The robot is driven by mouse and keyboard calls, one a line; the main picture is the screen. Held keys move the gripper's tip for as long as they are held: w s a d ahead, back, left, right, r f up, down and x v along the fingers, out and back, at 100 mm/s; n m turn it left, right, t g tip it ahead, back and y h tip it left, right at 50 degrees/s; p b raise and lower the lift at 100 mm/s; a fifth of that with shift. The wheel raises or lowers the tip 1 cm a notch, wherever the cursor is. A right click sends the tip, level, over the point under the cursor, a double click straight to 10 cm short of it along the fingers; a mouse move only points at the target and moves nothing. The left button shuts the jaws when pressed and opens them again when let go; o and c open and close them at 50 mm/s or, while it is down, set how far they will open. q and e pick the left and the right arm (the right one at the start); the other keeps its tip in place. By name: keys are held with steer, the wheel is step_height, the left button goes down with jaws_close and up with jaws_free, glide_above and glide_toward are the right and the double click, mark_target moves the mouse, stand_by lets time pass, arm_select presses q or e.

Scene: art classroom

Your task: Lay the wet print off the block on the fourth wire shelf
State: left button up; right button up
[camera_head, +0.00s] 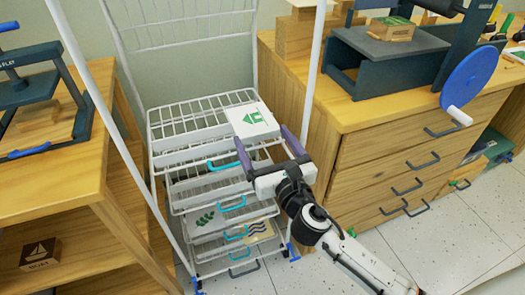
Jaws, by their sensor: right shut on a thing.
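A white print with a green house picture (252,121) is at the right side of the wire rack (163,135), over its upper shelves. My right gripper (263,148) comes from the lower right and is shut on this print, with a finger at either side of its near end. I cannot tell whether the print touches a shelf. The rack has several stacked wire shelves with cyan handles (233,203). A leaf print (203,219) and a wave print (257,229) lie on lower shelves. A block with green on top (391,30) is on the right press. My left gripper is out of view.
The right wooden cabinet (350,155) carries the dark press (385,70) with a blue wheel (468,78). A left wooden bench (60,185) holds another press (45,85). White upright posts (315,70) stand beside the rack. Floor is clear at lower right.

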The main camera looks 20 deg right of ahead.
steer(key=shift+f, duration=0.85)
steer(key=shift+f+b, duration=0.15)
steer(key=shift+b, duration=0.15)
steer(key=o, duration=0.9)
steer(key=shift+s, duration=0.1)
